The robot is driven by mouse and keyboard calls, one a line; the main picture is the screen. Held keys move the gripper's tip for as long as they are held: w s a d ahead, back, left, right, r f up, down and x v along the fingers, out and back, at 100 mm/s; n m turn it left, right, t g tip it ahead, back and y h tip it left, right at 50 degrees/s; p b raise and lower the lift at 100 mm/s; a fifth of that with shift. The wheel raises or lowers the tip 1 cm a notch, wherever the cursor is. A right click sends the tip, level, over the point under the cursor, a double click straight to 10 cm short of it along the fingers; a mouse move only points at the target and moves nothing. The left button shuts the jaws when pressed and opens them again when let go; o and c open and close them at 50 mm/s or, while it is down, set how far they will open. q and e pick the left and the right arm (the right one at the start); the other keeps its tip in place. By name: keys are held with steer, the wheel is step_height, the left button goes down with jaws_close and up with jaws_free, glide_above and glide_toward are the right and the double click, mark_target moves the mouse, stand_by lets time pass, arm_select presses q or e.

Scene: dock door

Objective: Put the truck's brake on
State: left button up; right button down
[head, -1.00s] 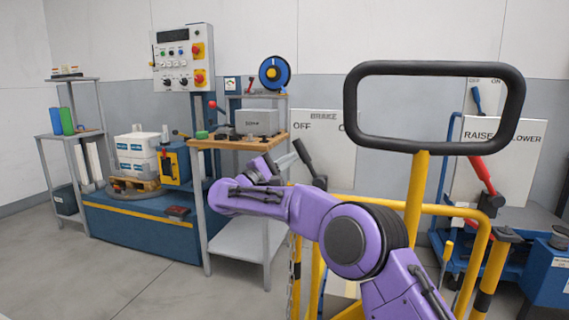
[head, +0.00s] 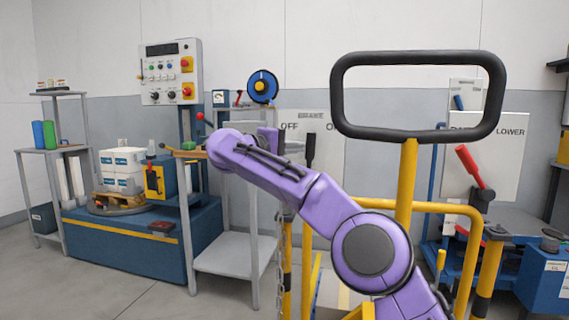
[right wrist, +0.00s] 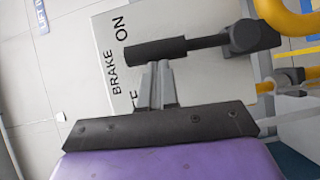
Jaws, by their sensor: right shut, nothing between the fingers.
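The brake lever (head: 310,150) is black and stands about upright in front of the white BRAKE plate (head: 328,128), between the OFF and ON marks. In the right wrist view its dark grip (right wrist: 152,51) lies across the picture, with the plate (right wrist: 100,25) behind. My right gripper (right wrist: 157,68) is shut and empty. Its fingertips are at the side of the grip and seem to touch it. In the head view my purple right arm reaches in from the lower right, and its wrist partly hides the fingers. My left gripper is not in view.
A black loop handle (head: 336,95) on a yellow post stands in front at the right, near my arm. Yellow rails (head: 470,212) are below it. A red lever (head: 470,166) stands by a RAISE/LOWER plate. A wooden-topped bench and blue pallet machine (head: 120,245) are at left.

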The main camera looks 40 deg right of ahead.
mark_target(308, 136)
steer(key=s+d+m+y+b, duration=0.2)
steer(key=b, duration=0.1)
steer(key=shift+s+d+m, duration=0.2)
steer(key=shift+s+m, duration=0.15)
steer(key=shift+m, duration=0.05)
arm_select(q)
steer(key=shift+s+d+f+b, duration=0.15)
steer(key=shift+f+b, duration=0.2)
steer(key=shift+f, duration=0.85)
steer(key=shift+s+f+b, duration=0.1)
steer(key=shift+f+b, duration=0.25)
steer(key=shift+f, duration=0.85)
arm_select(e)
steer(key=shift+s+d+r, duration=0.1)
steer(key=shift+s+d, duration=0.3)
steer(key=shift+s, duration=0.1)
steer(key=shift+s+d, duration=0.1)
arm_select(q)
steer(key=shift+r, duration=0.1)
arm_select(e)
steer(key=shift+r, duration=0.15)
